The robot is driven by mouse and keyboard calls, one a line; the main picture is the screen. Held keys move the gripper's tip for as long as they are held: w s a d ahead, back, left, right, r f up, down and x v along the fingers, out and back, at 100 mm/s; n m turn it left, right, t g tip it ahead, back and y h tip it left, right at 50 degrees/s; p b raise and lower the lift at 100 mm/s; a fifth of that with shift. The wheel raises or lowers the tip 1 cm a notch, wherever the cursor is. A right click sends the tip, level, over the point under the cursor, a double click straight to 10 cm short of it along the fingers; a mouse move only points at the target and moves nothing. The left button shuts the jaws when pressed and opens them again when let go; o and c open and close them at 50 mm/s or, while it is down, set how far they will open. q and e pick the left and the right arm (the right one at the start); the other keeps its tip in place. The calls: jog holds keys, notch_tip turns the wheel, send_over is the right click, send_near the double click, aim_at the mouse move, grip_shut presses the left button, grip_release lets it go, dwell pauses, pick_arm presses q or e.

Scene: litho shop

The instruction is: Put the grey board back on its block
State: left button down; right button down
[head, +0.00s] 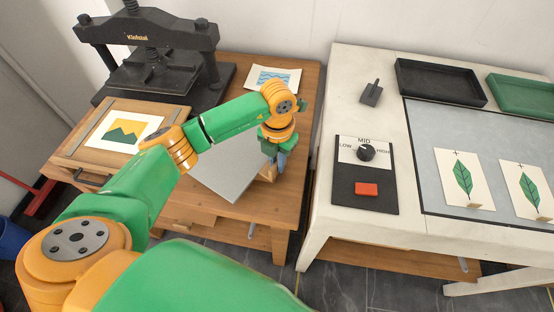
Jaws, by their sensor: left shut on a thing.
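The grey board (222,172) is a flat, pale grey sheet above the wooden table, partly hidden by my left arm. My left gripper (273,160) is at its right edge, pointing down and shut on the board. A small wooden piece, which looks like the block (268,173), shows just below the gripper at the board's right edge. Most of it is hidden, and I cannot tell whether the board touches it. My right gripper is not in view.
A black press (155,50) stands at the table's back left, with a mountain print (124,131) in front. A wave print (272,79) lies behind my gripper. To the right, past a gap, a white bench holds a control panel (365,175), black tray (440,82) and leaf cards (467,178).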

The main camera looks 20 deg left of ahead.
pick_arm(q)
jog(key=c, duration=0.9)
grip_release()
jog(key=shift+r, duration=0.5)
notch_tip(320, 180, up, 11)
jog(key=shift+b, duration=0.45)
